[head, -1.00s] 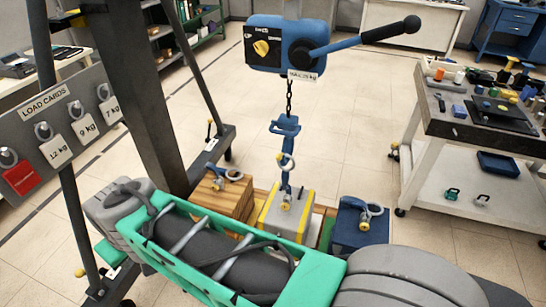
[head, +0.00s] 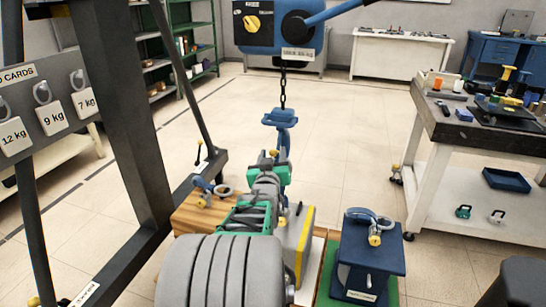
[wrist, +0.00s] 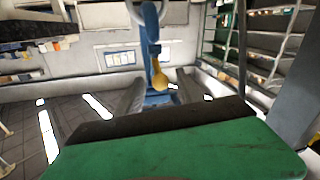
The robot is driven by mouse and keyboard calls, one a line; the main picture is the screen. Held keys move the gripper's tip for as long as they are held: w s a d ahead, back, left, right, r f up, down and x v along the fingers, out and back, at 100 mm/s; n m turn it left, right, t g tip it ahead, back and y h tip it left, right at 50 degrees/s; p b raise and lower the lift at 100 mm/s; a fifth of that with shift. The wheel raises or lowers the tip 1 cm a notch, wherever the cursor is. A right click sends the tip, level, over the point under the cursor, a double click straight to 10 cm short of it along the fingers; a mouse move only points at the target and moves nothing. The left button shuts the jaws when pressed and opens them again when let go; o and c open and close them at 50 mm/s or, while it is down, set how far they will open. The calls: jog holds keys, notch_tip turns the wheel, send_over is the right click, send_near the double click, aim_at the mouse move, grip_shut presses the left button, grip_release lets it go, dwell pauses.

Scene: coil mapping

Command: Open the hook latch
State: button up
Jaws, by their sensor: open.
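The blue hook (head: 287,172) hangs on a chain (head: 283,90) below the blue hoist (head: 268,40). My arm hides much of it in the head view. In the wrist view the blue hook (wrist: 150,40) hangs ahead of me with a yellow piece (wrist: 158,75) low on it; I cannot tell whether that is the latch. My gripper (head: 270,158) points at the hook from the near side. In the wrist view its grey fingers are apart, one on each side of the hook. Nothing shows held, and contact is unclear.
Below the hook stands a grey and yellow block (head: 302,230). A wooden block (head: 190,218) with a shackle is left; a blue block (head: 368,262) with a shackle is right. A dark frame post (head: 130,110) stands left, a tool cart (head: 440,130) right. Floor behind is clear.

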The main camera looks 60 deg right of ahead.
jog(key=shift+w+d, duration=0.25)
jog(key=shift+d, duration=0.3)
jog(key=shift+c, duration=0.6)
grip_shut()
dwell(0.5)
